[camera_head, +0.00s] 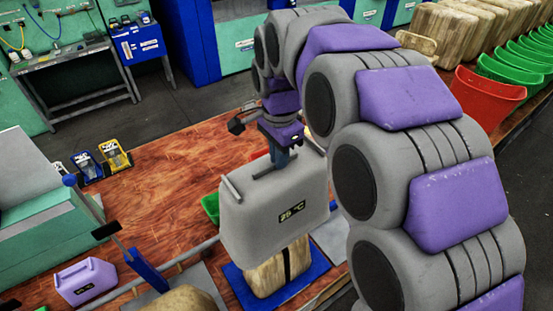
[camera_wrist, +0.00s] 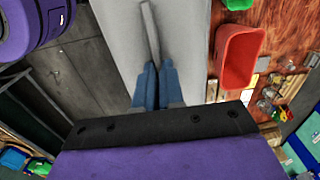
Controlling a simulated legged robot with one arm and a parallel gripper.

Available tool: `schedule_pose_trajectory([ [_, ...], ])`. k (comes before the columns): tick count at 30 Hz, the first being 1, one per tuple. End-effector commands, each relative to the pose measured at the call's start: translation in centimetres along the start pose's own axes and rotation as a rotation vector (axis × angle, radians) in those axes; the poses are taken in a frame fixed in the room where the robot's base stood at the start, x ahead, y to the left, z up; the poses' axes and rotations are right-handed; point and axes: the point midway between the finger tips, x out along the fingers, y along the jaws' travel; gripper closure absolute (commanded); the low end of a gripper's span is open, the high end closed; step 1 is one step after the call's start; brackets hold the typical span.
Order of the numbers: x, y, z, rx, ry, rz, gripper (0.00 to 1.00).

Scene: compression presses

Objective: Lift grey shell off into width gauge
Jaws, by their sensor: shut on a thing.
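The grey shell (camera_head: 265,215) is a box-like cover with a bar handle on top and a small "25 °C" display on its front. My gripper (camera_head: 280,160) is shut on its handle from above. In the wrist view my gripper's blue fingers (camera_wrist: 155,85) close on the handle bar, and the shell's grey top (camera_wrist: 185,45) fills the middle. Under the shell a tan split block (camera_head: 272,268) stands on a blue base plate (camera_head: 307,291). The shell's lower edge is above the plate; whether the block's top is inside the shell is hidden. I cannot identify the width gauge with certainty.
A lilac shell (camera_head: 86,281) lies at the lower left. A red bin (camera_wrist: 240,55) is near the shell. Red (camera_head: 487,97) and green bins line the right. The wooden table's left-middle (camera_head: 160,200) is clear.

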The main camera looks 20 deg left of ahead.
Motion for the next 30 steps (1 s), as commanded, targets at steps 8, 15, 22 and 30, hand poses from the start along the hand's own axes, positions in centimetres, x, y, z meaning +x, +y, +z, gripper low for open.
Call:
schedule_pose_trajectory([
  [8, -3.3, -0.3, 0.2, 0.0, 0.002, -0.001, 1.0],
  [15, -5.8, -0.2, 0.1, 0.0, 0.001, -0.002, 1.0],
  [22, -8.4, -0.2, 0.1, -0.001, 0.002, -0.003, 1.0],
  [30, -10.4, -0.1, 0.1, -0.001, 0.001, 0.0, 1.0],
])
